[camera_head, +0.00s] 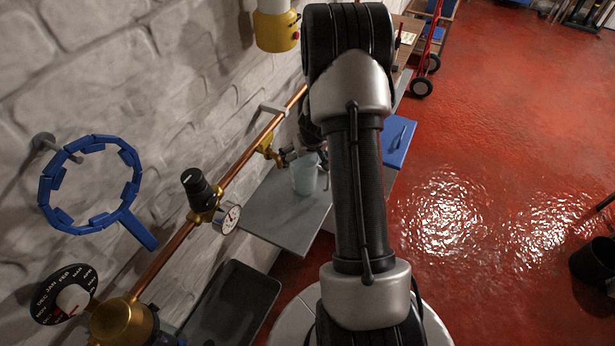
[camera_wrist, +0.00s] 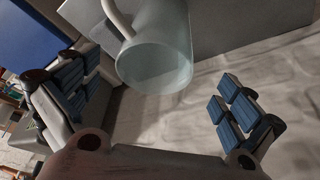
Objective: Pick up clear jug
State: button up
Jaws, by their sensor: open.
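The clear jug (camera_head: 305,175) stands on a grey shelf (camera_head: 268,218) against the wall in the head view. In the wrist view the jug (camera_wrist: 158,62) shows at the top centre, pale and see-through, with a white handle at its upper left. My gripper (camera_wrist: 150,108) is open, with one blue-padded finger on the left and one on the right. The jug lies beyond the fingertips, between their lines, and nothing is held. In the head view my arm hides most of the gripper, close to the jug's rim.
A copper pipe (camera_head: 167,251) with a gauge (camera_head: 228,218) and brass valves runs along the wall beside the shelf. A blue box (camera_head: 398,140) stands behind my arm. A dark tray (camera_head: 232,305) lies at the near left. The red floor at right is mostly clear.

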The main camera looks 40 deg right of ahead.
aim_at(305, 162)
jog(key=x, duration=0.2)
jog(key=b+x, duration=0.1)
jog(key=x, duration=0.1)
jog(key=shift+d+f, duration=0.25)
jog(key=c, duration=1.5)
